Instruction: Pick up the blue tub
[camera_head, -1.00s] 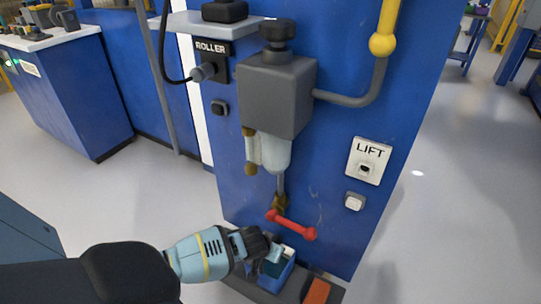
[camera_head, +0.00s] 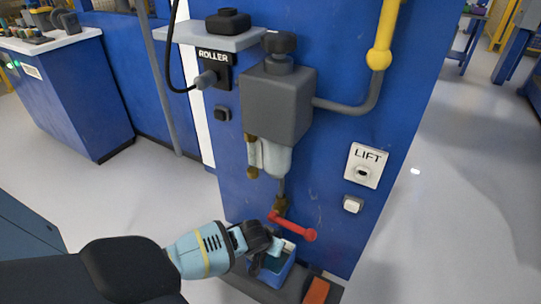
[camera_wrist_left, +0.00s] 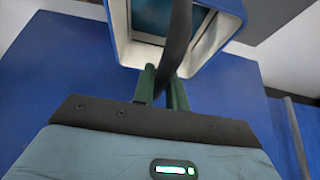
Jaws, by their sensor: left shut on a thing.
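The blue tub (camera_head: 274,277) is a small open box with a pale rim and dark teal contents, below the red lever at the foot of the blue cabinet. My left gripper (camera_head: 268,246) reaches it from the left and is shut on it. In the left wrist view the fingers (camera_wrist_left: 162,88) close around a dark curved strip, seemingly the tub's handle, in front of the tub's blue wall (camera_wrist_left: 119,22). The fingers hide part of the tub. I cannot tell whether its base touches the ledge. My right gripper is not in view.
A red lever (camera_head: 292,226) hangs just above the tub, under a grey box (camera_head: 277,105) with a clear bowl (camera_head: 272,158). An orange block (camera_head: 316,291) lies right of the tub on the dark ledge. Blue cabinet (camera_head: 330,225) stands close behind. Floor is clear at left and right.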

